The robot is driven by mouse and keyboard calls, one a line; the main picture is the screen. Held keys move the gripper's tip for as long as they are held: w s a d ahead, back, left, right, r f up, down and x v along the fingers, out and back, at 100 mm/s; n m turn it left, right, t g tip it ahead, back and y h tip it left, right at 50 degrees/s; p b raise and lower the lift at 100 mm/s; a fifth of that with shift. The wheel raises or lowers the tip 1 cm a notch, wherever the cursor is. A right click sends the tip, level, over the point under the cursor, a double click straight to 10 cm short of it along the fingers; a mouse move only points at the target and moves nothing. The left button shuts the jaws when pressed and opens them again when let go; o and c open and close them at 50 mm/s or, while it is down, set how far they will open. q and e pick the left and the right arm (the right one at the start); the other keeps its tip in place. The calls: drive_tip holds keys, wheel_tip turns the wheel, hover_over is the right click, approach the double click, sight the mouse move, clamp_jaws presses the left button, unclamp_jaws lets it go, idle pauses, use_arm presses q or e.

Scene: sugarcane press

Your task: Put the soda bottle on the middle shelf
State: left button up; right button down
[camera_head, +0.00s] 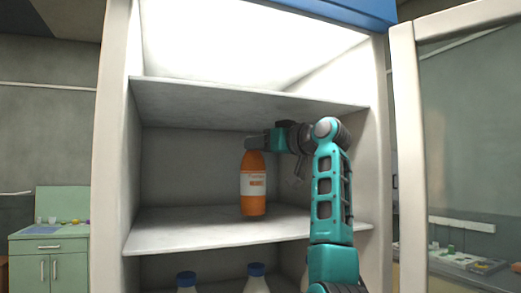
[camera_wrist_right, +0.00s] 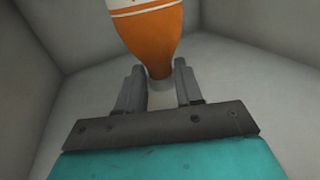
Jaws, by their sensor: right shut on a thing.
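An orange soda bottle (camera_head: 253,184) with a white label is upright in the cabinet, at the middle shelf (camera_head: 180,232). Its base appears at the shelf surface, but I cannot tell whether it touches. My right gripper (camera_head: 255,142) reaches in from the right and is shut on the bottle's neck. In the right wrist view, the bottle (camera_wrist_right: 150,30) extends away from the two fingers (camera_wrist_right: 160,90), with its neck between them. My left gripper is not in view.
An upper shelf (camera_head: 230,98) lies close above my right arm. Cabinet side walls (camera_head: 115,150) bound the space, and an open glass door (camera_head: 405,150) is at right. The middle shelf is clear left of the bottle.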

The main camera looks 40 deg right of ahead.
drive_tip(key=shift+f, duration=0.55)
drive_tip(key=c, duration=1.1)
unclamp_jaws()
drive_tip(key=shift+f, duration=0.1)
drive_tip(key=o, duration=0.4)
drive_tip(key=s+d+b, duration=0.2)
drive_tip(key=s, duration=1)
drive_tip(key=shift+b, duration=0.35)
